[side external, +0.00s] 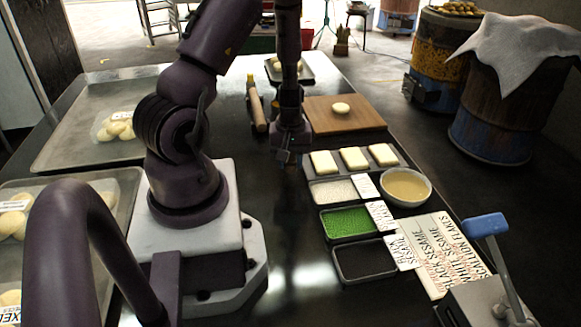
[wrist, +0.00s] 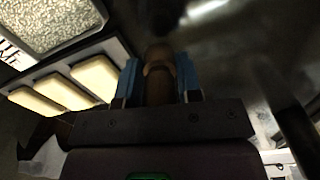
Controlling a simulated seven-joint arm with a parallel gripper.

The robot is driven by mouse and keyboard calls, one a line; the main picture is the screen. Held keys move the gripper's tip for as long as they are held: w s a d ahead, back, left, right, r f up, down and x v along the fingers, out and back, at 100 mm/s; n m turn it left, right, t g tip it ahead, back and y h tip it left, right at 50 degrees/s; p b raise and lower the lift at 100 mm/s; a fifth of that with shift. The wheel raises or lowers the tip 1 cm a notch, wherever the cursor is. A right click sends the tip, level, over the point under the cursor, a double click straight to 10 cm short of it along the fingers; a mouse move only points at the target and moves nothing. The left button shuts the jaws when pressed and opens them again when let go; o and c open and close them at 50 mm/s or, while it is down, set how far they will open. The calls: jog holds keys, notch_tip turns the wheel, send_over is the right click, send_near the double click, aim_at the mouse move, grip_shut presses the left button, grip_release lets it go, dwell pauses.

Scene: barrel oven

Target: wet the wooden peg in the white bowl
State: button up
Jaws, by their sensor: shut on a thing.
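My gripper (side external: 286,158) is low over the dark table, left of the pale dough blocks, in the side view. In the wrist view its blue fingers (wrist: 157,84) are shut on the brown wooden peg (wrist: 158,60), which has a rounded knob-like end. The peg cannot be made out in the side view. The white bowl (side external: 430,189) holds a yellowish liquid and stands to the right of my gripper, apart from it, beyond the trays.
A tray of three dough blocks (side external: 354,158) lies between my gripper and the bowl. White, green (side external: 349,222) and dark topping trays with labels are nearer. A cutting board (side external: 366,122) with one bun is behind; a wooden rolling pin (side external: 257,108) lies left.

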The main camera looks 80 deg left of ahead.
notch_tip(320, 180, up, 6)
jog(key=shift+w+r, duration=0.1)
jog(key=shift+w+d+r, duration=0.1)
jog(key=shift+d+r, duration=0.05)
jog(key=shift+d, duration=0.1)
jog(key=w+d+m, duration=0.1)
jog(key=w, duration=0.3)
jog(key=w+d+f+m, duration=0.1)
jog(key=w+d+m, duration=0.1)
jog(key=w, duration=0.3)
jog(key=w+d+f+m, duration=0.1)
jog(key=w, duration=0.3)
jog(key=shift+w+d, duration=0.2)
jog(key=shift+w, duration=0.1)
jog(key=r+m, duration=0.1)
jog(key=m, duration=0.1)
send_over(405, 187)
jog(key=shift+a+r, duration=0.1)
jog(key=shift+r, duration=0.15)
jog(key=shift+f, duration=2.85)
jog(key=shift+f, duration=0.6)
